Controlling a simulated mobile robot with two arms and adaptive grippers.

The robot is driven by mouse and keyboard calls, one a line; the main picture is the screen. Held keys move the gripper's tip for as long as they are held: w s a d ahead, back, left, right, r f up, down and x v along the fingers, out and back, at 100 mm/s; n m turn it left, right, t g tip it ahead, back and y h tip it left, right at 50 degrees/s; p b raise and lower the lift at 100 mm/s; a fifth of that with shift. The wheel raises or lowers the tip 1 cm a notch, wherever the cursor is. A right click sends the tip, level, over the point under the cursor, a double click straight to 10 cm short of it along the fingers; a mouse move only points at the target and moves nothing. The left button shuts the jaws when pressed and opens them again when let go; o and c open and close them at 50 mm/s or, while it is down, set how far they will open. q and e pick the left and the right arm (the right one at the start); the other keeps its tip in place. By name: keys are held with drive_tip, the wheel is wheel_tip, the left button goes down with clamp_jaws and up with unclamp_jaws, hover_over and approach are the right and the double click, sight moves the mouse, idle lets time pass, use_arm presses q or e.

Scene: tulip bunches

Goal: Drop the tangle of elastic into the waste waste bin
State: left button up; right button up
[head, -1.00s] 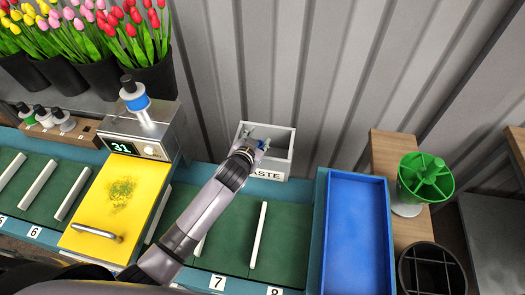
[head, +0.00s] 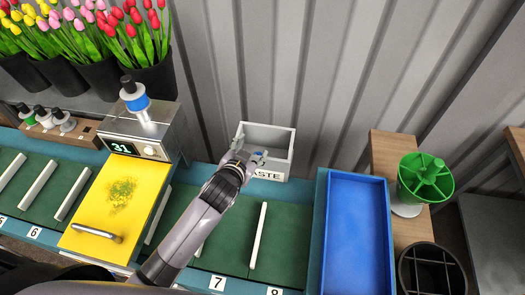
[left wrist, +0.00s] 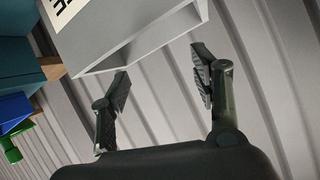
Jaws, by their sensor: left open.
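The waste bin (head: 279,167) is a pale grey open box with a "WASTE" label, standing at the back edge of the bench against the wall. A small blue bit, apparently the tangle of elastic (head: 259,155), shows within the bin's opening, beside my fingers. My left gripper (head: 249,151) is at the bin's mouth with its fingers spread. In the left wrist view the left gripper (left wrist: 160,84) is open with nothing between the fingers, and the bin (left wrist: 125,35) is just beyond them. The tangle cannot be made out there. My right gripper is not in view.
A blue tray (head: 355,181) is right of the bin. A scale (head: 148,135) and a yellow board (head: 117,200) are on the left. Black buckets of tulips (head: 152,80) stand at back left. A green divided holder (head: 426,178) is at far right.

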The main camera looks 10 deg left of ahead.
use_arm(q)
drive_tip(key=v, duration=0.5)
idle(0.3)
